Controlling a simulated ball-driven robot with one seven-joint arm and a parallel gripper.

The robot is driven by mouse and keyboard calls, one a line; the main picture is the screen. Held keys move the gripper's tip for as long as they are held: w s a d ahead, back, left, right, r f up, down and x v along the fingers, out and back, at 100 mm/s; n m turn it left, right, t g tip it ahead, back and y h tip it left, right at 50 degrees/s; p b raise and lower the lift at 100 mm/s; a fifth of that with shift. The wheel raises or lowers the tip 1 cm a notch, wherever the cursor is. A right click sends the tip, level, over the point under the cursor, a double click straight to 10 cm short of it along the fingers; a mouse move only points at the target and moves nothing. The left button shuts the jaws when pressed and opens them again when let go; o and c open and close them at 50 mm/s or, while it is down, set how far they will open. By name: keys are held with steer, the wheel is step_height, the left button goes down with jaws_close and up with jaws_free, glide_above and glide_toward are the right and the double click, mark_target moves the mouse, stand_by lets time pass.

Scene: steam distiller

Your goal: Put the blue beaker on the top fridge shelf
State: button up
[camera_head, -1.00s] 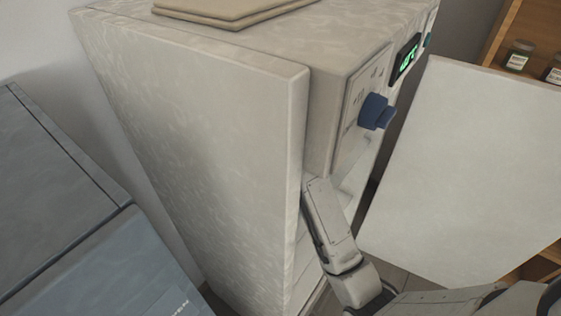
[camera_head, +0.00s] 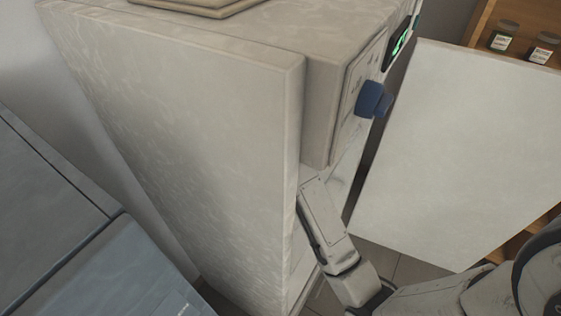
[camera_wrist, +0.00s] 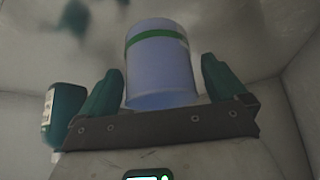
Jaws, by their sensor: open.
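The blue beaker (camera_wrist: 160,72), pale translucent blue with a green band, shows in the middle of the wrist view. My gripper (camera_wrist: 161,80) is open, with one teal finger on each side of the beaker. Narrow gaps seem to show between the fingers and the beaker. In the head view the fridge (camera_head: 190,140) stands with its door (camera_head: 470,150) open to the right. My forearm reaches into its opening, so my gripper, the beaker and the shelves are hidden there.
A dark teal bottle (camera_wrist: 65,115) with a pale label stands left of my gripper in the wrist view. Pale fridge walls lie close on both sides. A blue knob (camera_head: 373,99) sticks out above my arm. A grey-blue cabinet (camera_head: 110,270) stands at lower left.

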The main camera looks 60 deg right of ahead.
steer(key=shift+s+r, duration=0.1)
steer(key=shift+r, duration=0.25)
steer(key=b+v, duration=0.1)
steer(key=v, duration=0.1)
steer(key=shift+s+a+r, duration=0.15)
steer(key=shift+s+r, duration=0.05)
steer(key=shift+r, duration=0.05)
steer(key=s+a, duration=0.1)
steer(key=s, duration=0.2)
steer(key=s+a, duration=0.1)
steer(key=s, duration=0.2)
steer(key=s+a+b, duration=0.1)
steer(key=s, duration=0.2)
steer(key=shift+s+a+r, duration=0.15)
steer(key=shift+s, duration=0.25)
steer(key=shift+s+a+p, duration=0.35)
steer(key=shift+s+p, duration=0.3)
steer(key=shift+p, duration=0.35)
steer(key=shift+a+f, duration=0.1)
steer(key=shift+f, duration=0.15)
